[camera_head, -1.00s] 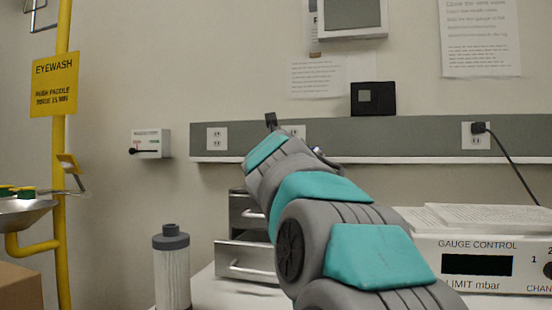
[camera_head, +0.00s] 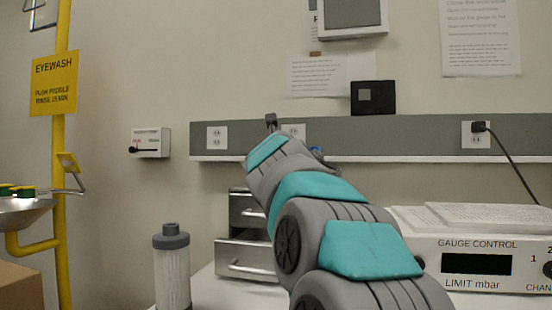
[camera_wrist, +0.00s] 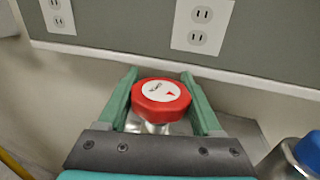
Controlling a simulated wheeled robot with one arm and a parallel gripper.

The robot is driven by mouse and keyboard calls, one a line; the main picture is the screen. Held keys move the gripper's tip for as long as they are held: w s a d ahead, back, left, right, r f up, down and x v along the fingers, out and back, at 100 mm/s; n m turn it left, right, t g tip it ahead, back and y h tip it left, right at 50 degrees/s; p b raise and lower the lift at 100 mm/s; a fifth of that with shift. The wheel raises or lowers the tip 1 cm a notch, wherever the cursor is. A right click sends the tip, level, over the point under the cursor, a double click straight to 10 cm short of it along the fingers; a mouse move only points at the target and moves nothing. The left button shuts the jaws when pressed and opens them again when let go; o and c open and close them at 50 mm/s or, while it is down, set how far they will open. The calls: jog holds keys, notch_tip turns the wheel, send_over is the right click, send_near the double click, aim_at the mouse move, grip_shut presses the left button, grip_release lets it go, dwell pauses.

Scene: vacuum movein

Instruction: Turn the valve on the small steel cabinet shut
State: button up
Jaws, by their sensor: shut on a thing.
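Below the knob, part of the small steel cabinet (camera_wrist: 240,128) shows at the right. In the head view, the steel cabinet (camera_head: 245,258) with drawer handles stands on the bench, partly hidden by my arm. The knob and my gripper are hidden behind my arm there.
A blue-capped cylinder (camera_wrist: 305,150) stands close at the right in the wrist view. A grey outlet strip (camera_head: 400,138) runs along the wall behind. A gauge control box (camera_head: 480,265) with papers on top is at the right. A clear filter canister (camera_head: 172,275) stands left of the cabinet.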

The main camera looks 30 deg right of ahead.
jog(key=c, duration=0.3)
jog(key=shift+c, duration=0.2)
jog(key=shift+d+m+g+h, duration=0.15)
jog(key=shift+m+g+h, duration=0.25)
jog(key=shift+h, duration=0.1)
jog(key=m+g+h, duration=0.2)
jog(key=shift+s+d+g+h, duration=0.15)
jog(key=shift+g+h, duration=0.15)
jog(key=shift+s+d+m+g+h, duration=0.1)
jog(key=shift+s+m+g+h, duration=0.1)
jog(key=shift+m+g+h, duration=0.55)
jog(key=shift+s+d+m+g+h, duration=0.15)
jog(key=shift+m+g+h, duration=0.3)
jog(key=shift+m+g, duration=0.55)
jog(key=shift+a+g, duration=0.1)
jog(key=shift+g, duration=0.15)
jog(key=o, duration=1.4)
jog(key=shift+c, duration=0.2)
